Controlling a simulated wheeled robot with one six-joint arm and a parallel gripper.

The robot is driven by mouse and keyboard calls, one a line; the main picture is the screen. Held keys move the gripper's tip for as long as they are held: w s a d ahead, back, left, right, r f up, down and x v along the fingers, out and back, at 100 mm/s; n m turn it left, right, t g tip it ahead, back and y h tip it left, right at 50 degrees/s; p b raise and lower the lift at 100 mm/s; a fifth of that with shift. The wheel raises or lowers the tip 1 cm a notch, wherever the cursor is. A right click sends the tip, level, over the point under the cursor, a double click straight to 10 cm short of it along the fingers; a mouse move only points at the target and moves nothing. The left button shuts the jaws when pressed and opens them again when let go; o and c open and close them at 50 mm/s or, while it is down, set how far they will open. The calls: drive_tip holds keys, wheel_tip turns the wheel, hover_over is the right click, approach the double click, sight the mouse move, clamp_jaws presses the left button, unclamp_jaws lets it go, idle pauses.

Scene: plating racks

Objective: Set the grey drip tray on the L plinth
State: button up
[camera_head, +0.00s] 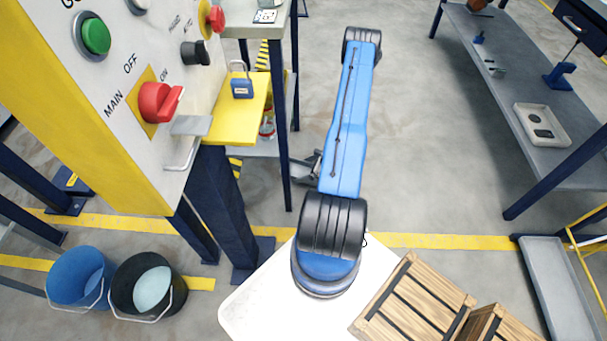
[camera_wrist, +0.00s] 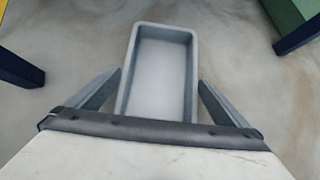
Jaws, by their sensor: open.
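In the wrist view a grey, shallow, rectangular tray (camera_wrist: 160,75) with raised rims lies lengthwise ahead, seen from above against the grey floor. My gripper (camera_wrist: 160,86) is open, with one finger on each side of the tray's near part. I cannot tell whether the fingers touch its sides or what the tray rests on. The tray's near end is hidden behind my gripper's body. In the head view my gripper (camera_head: 303,168) is partly visible left of my blue arm, beside a dark table leg, and that tray cannot be made out. No plinth marked L is recognisable.
A control panel (camera_head: 125,65) and yellow shelf with a blue padlock (camera_head: 241,85) stand left of my arm. Buckets (camera_head: 148,288) are at lower left, wooden crates (camera_head: 415,300) at lower right. A grey workbench (camera_head: 515,75) stands at right. Floor between is clear.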

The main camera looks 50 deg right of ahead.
drive_tip(key=shift+w+f, duration=0.2)
drive_tip(key=shift+f, duration=0.05)
drive_tip(key=shift+a, duration=0.1)
drive_tip(key=c, duration=1.3)
drive_tip(key=shift+o, duration=0.2)
drive_tip(key=shift+r, duration=0.1)
